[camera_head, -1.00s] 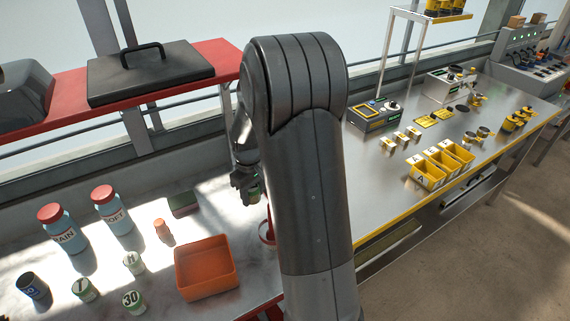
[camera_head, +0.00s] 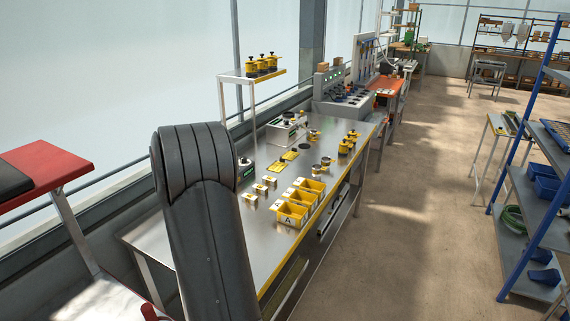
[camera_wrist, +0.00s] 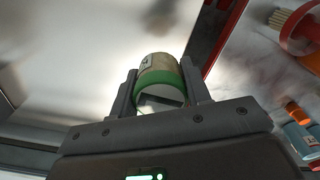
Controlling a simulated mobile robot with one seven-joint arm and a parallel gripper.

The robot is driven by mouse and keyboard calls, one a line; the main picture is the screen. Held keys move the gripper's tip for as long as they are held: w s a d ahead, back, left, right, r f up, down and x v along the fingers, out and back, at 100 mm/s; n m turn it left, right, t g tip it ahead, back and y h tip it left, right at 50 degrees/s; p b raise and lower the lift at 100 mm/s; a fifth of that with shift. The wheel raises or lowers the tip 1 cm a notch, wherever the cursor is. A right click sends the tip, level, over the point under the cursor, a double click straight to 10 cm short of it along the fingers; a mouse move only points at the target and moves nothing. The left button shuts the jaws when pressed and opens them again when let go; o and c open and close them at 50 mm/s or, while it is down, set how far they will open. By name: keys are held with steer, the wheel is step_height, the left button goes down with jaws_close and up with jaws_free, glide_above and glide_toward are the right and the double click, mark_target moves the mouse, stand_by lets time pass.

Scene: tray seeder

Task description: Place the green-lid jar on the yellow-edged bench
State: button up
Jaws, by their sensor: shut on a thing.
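The green-lid jar (camera_wrist: 158,72) is between the two fingers of my gripper (camera_wrist: 160,82) in the wrist view. Its green lid faces the camera and its pale labelled side shows beyond. The gripper is shut on it. In the head view my arm hides the gripper and the jar. The yellow-edged bench (camera_head: 270,238) is a long steel table to the right of and beyond my arm, with a yellow strip along its front edge.
A red shelf (camera_head: 45,165) is at left, a blue-posted rack (camera_head: 525,150) at right. Floor between is open.

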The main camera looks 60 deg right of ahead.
steer(key=s+d+r+n, duration=0.1)
steer(key=s+d, duration=0.3)
steer(key=d, duration=0.4)
steer(key=s+d+r, duration=0.2)
steer(key=s+d, duration=0.2)
steer(key=d, duration=0.3)
steer(key=w+a+f, duration=0.1)
steer(key=w+f, duration=0.1)
steer(key=w, duration=0.1)
steer(key=w+a+f, duration=0.1)
steer(key=w+f, duration=0.1)
steer(key=w, duration=0.2)
steer(key=w+a+f, duration=0.1)
steer(key=w+f, duration=0.2)
steer(key=shift+w+a+f, duration=0.1)
steer(key=shift+w+a, duration=0.25)
steer(key=shift+a, duration=0.05)
steer(key=shift+f, duration=2.05)
steer(key=o, duration=1)
steer(key=shift+f, duration=0.1)
